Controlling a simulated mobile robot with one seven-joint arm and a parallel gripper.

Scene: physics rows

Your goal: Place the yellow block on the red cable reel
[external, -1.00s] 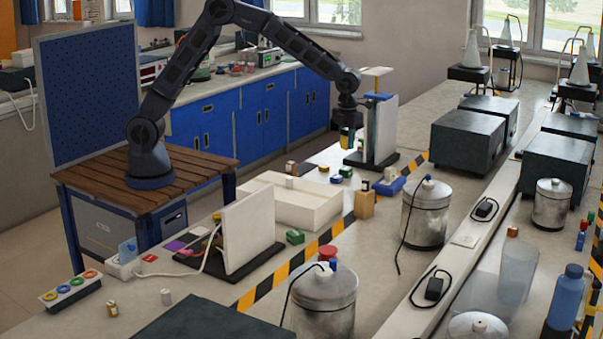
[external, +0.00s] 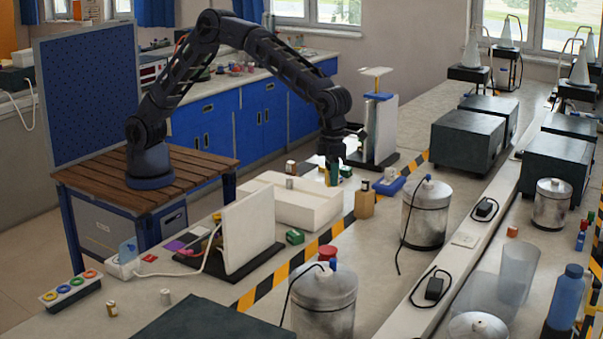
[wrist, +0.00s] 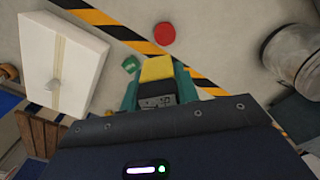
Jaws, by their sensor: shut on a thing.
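My gripper (external: 333,174) is low over the bench, right of the white tray in the external view. In the wrist view, my gripper (wrist: 157,78) has its green fingers on either side of the yellow block (wrist: 156,69) and is shut on it. The red cable reel (wrist: 164,33) shows as a round red disc beyond the block, apart from it. In the external view, the red reel (external: 327,252) lies by the striped line, partly hidden by a metal canister. The block is hard to make out between the fingers there.
A white tray (external: 295,205) stands left of my gripper, and a tan block (external: 365,204) right of it. A green block (external: 295,236) lies near the upright white panel (external: 248,228). Metal canisters (external: 425,213) stand across the striped line. Bare bench shows around the reel.

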